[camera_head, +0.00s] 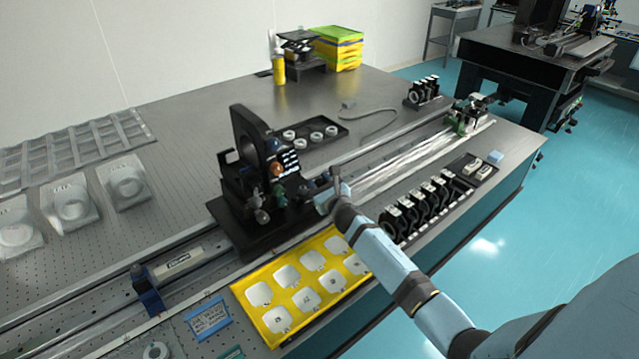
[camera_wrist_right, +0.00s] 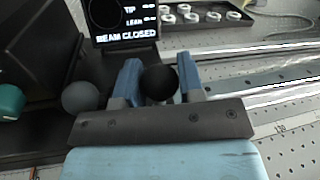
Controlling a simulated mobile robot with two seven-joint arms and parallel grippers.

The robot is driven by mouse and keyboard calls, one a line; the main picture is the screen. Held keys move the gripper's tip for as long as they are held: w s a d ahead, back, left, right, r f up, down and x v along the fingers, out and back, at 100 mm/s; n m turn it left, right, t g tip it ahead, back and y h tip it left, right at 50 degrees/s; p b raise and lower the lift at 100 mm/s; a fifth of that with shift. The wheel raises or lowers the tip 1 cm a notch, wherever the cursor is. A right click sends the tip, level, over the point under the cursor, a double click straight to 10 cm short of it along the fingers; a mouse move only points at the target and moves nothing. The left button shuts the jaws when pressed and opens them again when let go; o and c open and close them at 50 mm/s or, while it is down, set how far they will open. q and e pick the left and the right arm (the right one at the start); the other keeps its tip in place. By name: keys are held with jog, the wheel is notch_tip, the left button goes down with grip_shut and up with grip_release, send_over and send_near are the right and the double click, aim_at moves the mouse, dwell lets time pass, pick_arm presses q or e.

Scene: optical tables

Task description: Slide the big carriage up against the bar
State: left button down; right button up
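The big carriage (camera_head: 232,213) is a black base with an upright ring plate and small knobs, standing on the long rail. Left of it on the rail, a pale labelled bar (camera_head: 180,262) lies beside a blue stop (camera_head: 148,290), with a visible gap to the carriage. My right gripper (camera_head: 330,193) is at the carriage's right side. In the right wrist view its blue fingers (camera_wrist_right: 158,80) lie on both sides of a round black knob (camera_wrist_right: 158,84) and look shut on it. A small screen (camera_wrist_right: 125,20) there reads "BEAM CLOSED". My left gripper is out of view.
A yellow tray (camera_head: 255,318) of white pads lies in front of the carriage. A row of black mounts (camera_head: 420,208) stands right of my right arm. A black tray (camera_head: 310,136) with white rings is behind. The rail right of the carriage shows bare shiny rods (camera_head: 400,165).

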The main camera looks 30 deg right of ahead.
aim_at(299, 194)
grip_shut()
jog(key=a, duration=0.5)
jog(key=a+b, duration=0.1)
jog(key=a, duration=0.2)
jog(key=shift+s, duration=0.3)
jog(key=shift+d, duration=0.35)
jog(key=o, duration=1)
grip_release()
jog(key=shift+d+f, duration=0.1)
jog(key=shift+s, duration=0.1)
jog(key=s, duration=0.4)
jog(key=s+a, duration=0.1)
jog(key=s, duration=0.4)
jog(key=s+a, duration=0.1)
jog(key=s, duration=0.3)
jog(key=shift+s, duration=0.25)
jog(key=shift+d, duration=0.1)
